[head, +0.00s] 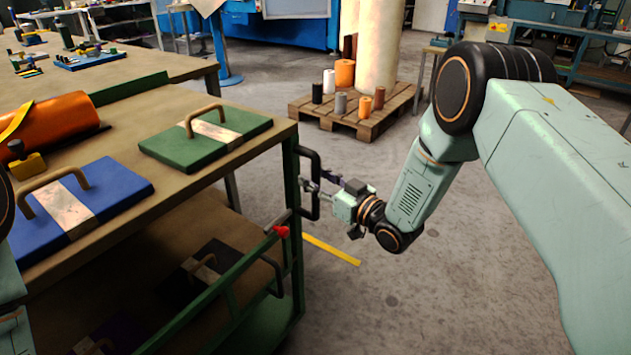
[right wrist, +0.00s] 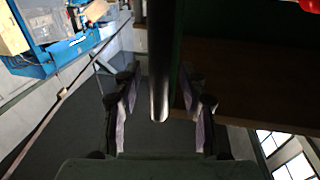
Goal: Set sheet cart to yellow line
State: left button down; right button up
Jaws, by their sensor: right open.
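The sheet cart (head: 188,192) has a brown top, a green frame and a lower shelf, and fills the lower left of the head view. A black upright handle (head: 316,170) stands out from its right end. My right gripper (head: 318,188) is at this handle with its jaws open. In the right wrist view, the dark handle bar (right wrist: 160,70) stands between the two separated fingers; I cannot tell whether either touches it. The yellow line (head: 332,249) lies on the floor just right of the cart, partly hidden behind it. My left gripper is not visible.
Green (head: 172,152) and blue (head: 105,188) handled plates and an orange roll (head: 62,118) lie on the cart. A red knob (head: 281,232) is on its end. A pallet (head: 340,121) with spools stands behind; the floor at right is clear.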

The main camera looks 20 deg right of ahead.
jog(key=shift+w+a, duration=0.1)
jog(key=shift+w, duration=0.15)
jog(key=shift+c, duration=0.2)
grip_shut()
dwell(0.5)
